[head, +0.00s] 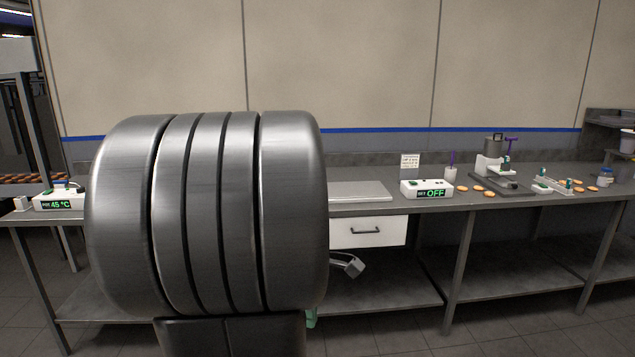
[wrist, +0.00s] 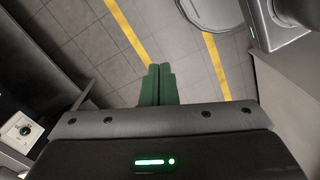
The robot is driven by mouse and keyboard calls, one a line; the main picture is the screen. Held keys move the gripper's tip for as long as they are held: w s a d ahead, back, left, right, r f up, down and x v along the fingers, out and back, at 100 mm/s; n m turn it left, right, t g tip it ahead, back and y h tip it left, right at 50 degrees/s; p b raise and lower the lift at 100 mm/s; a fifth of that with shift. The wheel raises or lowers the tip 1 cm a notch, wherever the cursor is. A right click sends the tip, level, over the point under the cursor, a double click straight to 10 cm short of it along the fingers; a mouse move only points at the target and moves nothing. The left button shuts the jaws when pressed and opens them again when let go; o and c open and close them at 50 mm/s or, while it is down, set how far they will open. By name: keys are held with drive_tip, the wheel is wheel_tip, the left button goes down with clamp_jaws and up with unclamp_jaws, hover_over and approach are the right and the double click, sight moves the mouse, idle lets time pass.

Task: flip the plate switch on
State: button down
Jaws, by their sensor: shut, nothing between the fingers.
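A white control box (head: 413,186) with a green display reading "OFF" sits on the bench, right of a flat metal plate (head: 360,191). Its switch is too small to make out in the head view. My gripper (wrist: 159,70) shows in the wrist view with its green fingers shut together and empty, over the tiled floor and apart from the bench. In the wrist view a white box with a round dark dial (wrist: 22,131) shows at the left edge; I cannot tell which box it is.
A second white box (head: 60,201) reading "45 °C" stands at the far left. A white drawer (head: 368,232) hangs under the bench. Biscuits (head: 476,189), a purple-handled device (head: 492,163) and a jar (head: 606,177) stand to the right. A large metal body hides the bench's middle left.

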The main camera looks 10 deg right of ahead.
drive_tip(key=w+d+r+n+g+p, duration=0.1)
drive_tip(key=w+d+r+n+p, duration=0.1)
drive_tip(key=w+r+n, duration=0.4)
drive_tip(key=shift+w+d+r, duration=0.4)
drive_tip(key=shift+w+r, duration=0.1)
drive_tip(key=shift+r, duration=0.15)
